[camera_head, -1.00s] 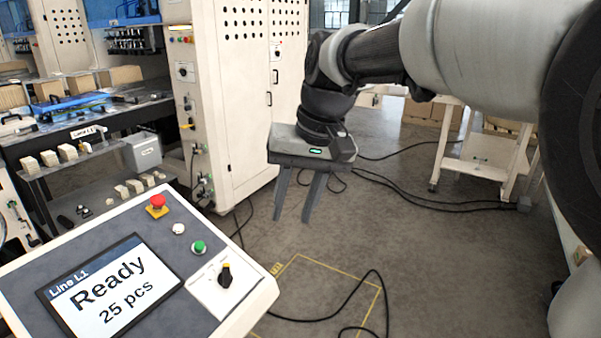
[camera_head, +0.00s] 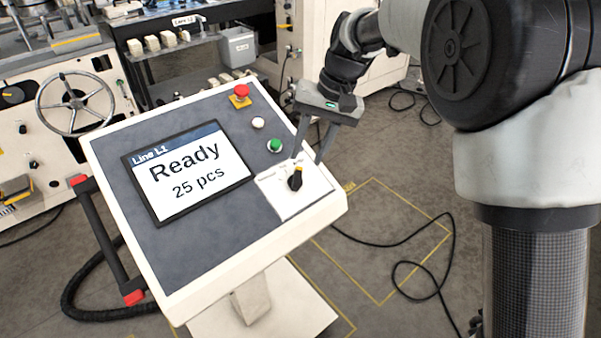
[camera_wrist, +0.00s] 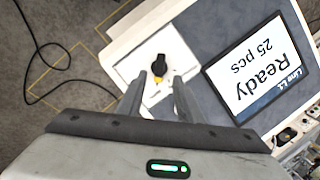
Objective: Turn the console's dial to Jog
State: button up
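The console (camera_head: 185,250) stands tilted in the head view, with a dark panel and a screen (camera_head: 187,170) reading "Line L1 Ready 25 pcs". Its dial (camera_head: 295,179) is a black knob with a yellow mark, on a white plate at the panel's lower right. The labels around it are too small to read. In the wrist view the dial (camera_wrist: 160,66) lies just beyond the fingertips. My gripper (camera_head: 306,160) is at the panel's right side, behind the dial in the head view. Its fingers (camera_wrist: 160,82) are apart with nothing between them. I cannot tell whether they touch the plate.
A red emergency button (camera_head: 241,91), a white button (camera_head: 258,123) and a green button (camera_head: 275,146) sit on the panel above the dial. A machine with a handwheel (camera_head: 75,104) stands at left. A cable (camera_head: 405,265) lies on the otherwise open floor at right.

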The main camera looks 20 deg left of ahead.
aim_at(298, 176)
jog(key=x, duration=0.7)
grip_shut()
